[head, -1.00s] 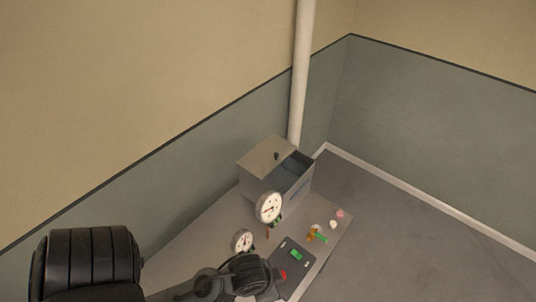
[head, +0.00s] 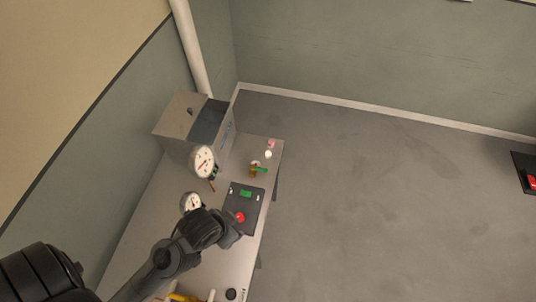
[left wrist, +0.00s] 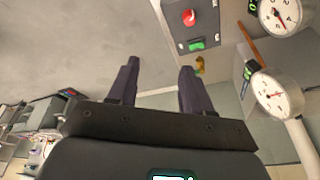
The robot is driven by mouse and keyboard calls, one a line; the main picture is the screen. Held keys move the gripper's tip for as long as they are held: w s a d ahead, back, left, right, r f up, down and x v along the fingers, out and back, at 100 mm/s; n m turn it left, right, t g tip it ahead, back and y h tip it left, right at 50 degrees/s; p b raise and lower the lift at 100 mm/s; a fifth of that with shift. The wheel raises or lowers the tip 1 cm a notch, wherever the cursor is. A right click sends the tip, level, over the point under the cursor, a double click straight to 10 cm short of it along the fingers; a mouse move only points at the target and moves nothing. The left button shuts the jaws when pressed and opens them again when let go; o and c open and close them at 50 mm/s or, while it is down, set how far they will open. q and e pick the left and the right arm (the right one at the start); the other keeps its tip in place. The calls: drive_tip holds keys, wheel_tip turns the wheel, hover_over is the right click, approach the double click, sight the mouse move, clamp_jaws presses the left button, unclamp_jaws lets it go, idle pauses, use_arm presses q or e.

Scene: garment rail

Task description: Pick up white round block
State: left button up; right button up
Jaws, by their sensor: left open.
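A small white round block (head: 268,154) appears near the far right corner of the table, just below a small pink object (head: 271,143) in the head view. I cannot make it out in the left wrist view. My left gripper (left wrist: 158,73) is open, with nothing between its fingers. In the head view my left arm reaches over the table beside the control panel, well short of the block. My right gripper is not in view.
The dark control panel (head: 241,205) has a red button (head: 239,217). Two gauges (head: 203,161) (head: 192,203) and a grey box (head: 179,131) stand to the left. A brass fitting with a green handle (head: 260,169) lies near the block. Open floor lies right of the table (head: 145,232).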

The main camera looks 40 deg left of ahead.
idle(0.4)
use_arm(q)
drive_tip(key=shift+o, duration=1.3)
drive_tip(key=shift+f, duration=0.1)
